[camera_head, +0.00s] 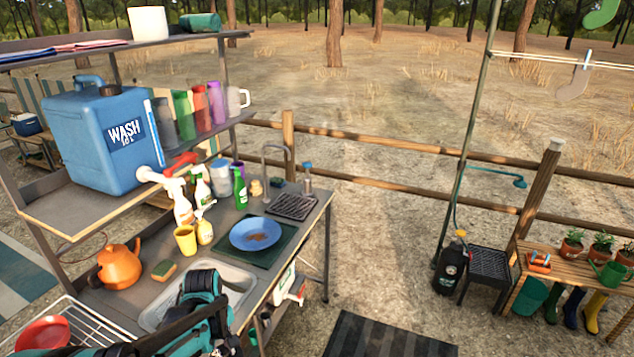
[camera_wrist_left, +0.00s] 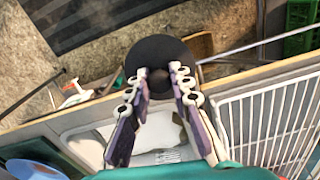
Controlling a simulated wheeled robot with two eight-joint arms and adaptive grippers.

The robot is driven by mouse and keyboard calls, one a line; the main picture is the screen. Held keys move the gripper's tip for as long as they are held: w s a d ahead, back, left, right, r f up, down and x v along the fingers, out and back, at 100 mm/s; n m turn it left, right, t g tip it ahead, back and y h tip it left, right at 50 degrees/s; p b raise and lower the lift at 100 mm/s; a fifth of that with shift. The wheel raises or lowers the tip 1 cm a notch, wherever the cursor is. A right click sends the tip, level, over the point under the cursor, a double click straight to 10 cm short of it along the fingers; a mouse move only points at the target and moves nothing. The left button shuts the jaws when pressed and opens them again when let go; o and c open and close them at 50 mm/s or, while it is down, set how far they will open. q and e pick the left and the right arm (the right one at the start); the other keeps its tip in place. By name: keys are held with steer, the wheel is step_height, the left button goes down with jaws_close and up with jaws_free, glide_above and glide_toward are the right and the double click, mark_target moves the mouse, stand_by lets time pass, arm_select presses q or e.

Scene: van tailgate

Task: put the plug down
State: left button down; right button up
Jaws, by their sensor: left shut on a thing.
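The plug (camera_wrist_left: 160,52) is a black round disc with a knob, seen in the left wrist view. My left gripper (camera_wrist_left: 160,82) is shut on its knob and holds it above the sink area near the counter's front edge; I cannot tell the height. The sink basin (camera_wrist_left: 155,128) shows behind the fingers, with a slotted light patch inside it. In the head view my left arm's teal and black wrist (camera_head: 203,300) covers part of the grey sink (camera_head: 165,312), and the plug is hidden there. My right gripper is not in view.
A white wire rack (camera_head: 75,318) with a red bowl (camera_head: 42,334) stands left of the sink. A blue plate (camera_head: 255,234) lies on a dark green mat (camera_head: 275,252) beyond it. A sponge (camera_head: 164,270), orange kettle (camera_head: 119,268) and yellow cup (camera_head: 186,240) line the counter behind.

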arm_select(q)
steer(key=d+f+m, duration=0.4)
steer(key=d+m, duration=0.1)
steer(key=m, duration=0.7)
steer(key=shift+s+d+f+b, duration=0.15)
steer(key=shift+s+d+b, duration=0.05)
steer(key=shift+d+b, duration=0.15)
